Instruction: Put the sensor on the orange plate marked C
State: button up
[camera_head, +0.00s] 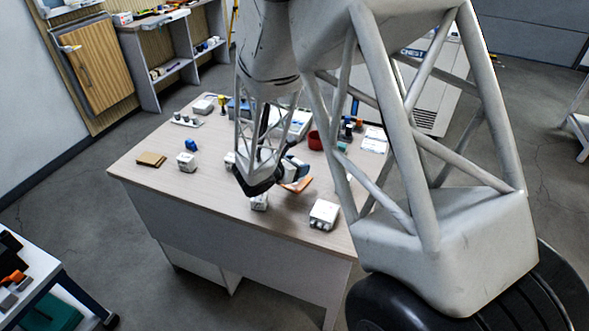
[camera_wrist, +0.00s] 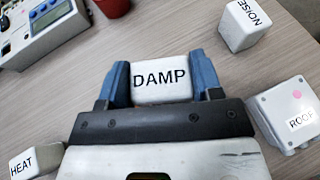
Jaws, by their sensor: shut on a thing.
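My gripper (camera_wrist: 165,82) has its two blue fingers on either side of a white block marked DAMP (camera_wrist: 161,86) in the wrist view, and is shut on it. In the head view my arm reaches down over the middle of the table and hides much of the gripper; the held block cannot be made out there. An orange plate (camera_head: 298,186) shows partly beside my arm's end, and no letter on it is legible. No orange plate shows in the wrist view.
White blocks marked NOISE (camera_wrist: 246,25) and HEAT (camera_wrist: 36,160) and a white box marked ROOF (camera_wrist: 288,115) lie around the gripper. A red cup (camera_head: 315,140) and an instrument (camera_wrist: 45,30) stand further back. The table's (camera_head: 222,205) front left is mostly clear.

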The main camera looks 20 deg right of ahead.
jog(key=shift+w+d+f, duration=0.1)
jog(key=shift+w+d, duration=0.05)
jog(key=shift+w, duration=0.5)
jog(key=shift+w+d, duration=0.1)
jog(key=shift+w, duration=0.5)
jog(key=shift+f, duration=1.75)
jog(key=shift+f, duration=0.2)
jog(key=o, duration=0.9)
jog(key=shift+o, duration=0.2)
jog(key=shift+r, duration=0.2)
jog(key=v, duration=1.2)
jog(key=shift+s+r, duration=0.15)
